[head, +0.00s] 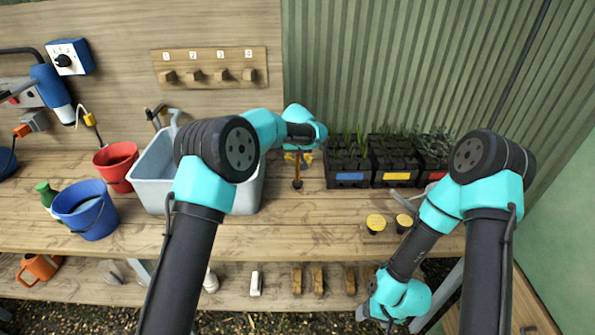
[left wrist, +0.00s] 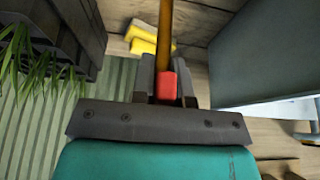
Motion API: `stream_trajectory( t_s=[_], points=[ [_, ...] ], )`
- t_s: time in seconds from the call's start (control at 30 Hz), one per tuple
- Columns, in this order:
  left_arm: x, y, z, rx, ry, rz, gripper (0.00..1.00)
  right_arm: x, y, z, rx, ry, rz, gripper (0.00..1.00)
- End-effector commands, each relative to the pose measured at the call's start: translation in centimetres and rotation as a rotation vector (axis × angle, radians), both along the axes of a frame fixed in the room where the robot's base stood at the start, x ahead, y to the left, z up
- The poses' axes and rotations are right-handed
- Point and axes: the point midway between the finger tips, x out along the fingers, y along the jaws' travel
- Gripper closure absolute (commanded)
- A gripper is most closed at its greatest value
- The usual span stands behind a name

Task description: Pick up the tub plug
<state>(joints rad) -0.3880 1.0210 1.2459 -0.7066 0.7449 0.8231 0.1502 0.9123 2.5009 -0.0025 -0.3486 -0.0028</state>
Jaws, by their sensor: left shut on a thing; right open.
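The tub plug (head: 297,172) looks like a thin brown stick with a dark foot. It is upright between the grey tub (head: 150,200) and the seedling trays. My left gripper (head: 297,151) is shut on its upper part. In the left wrist view the stick (left wrist: 166,35) runs between the fingers (left wrist: 167,88), with a red piece (left wrist: 167,85) in the grip. I cannot tell whether the foot touches the bench. My right gripper (head: 375,314) is open and empty, low in front of the bench at the right; its fingers are partly out of frame.
Black seedling trays (head: 348,180) stand right of the plug. Yellow blocks (left wrist: 150,40) lie behind it. A blue bucket (head: 86,212) and a red bucket (head: 116,165) are at the left.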

Motion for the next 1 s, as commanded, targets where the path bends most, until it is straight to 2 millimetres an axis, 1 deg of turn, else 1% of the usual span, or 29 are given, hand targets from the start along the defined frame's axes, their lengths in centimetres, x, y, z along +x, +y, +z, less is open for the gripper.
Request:
stream_trajectory(
  t_s=[0.4,0.53,0.67,0.9,1.0],
  points=[
    [0.0,0.0,0.1,0.000,-0.001,0.000,1.00,0.0,0.0,0.0,0.000,0.000,0.000,0.24],
    [0.0,0.0,0.4,-0.001,-0.002,0.000,1.00,0.0,0.0,0.0,0.000,0.000,0.000,0.24],
    [0.1,0.0,1.2,0.000,-0.003,0.000,1.00,0.0,0.0,0.0,0.000,0.000,0.000,0.24],
    [0.0,0.0,3.6,-0.001,-0.003,0.000,1.00,0.0,0.0,0.0,0.000,0.000,0.000,0.24],
    [-0.6,0.0,3.6,0.001,0.001,-0.001,1.00,0.0,0.0,0.0,0.000,0.000,0.000,0.24]
  ],
)
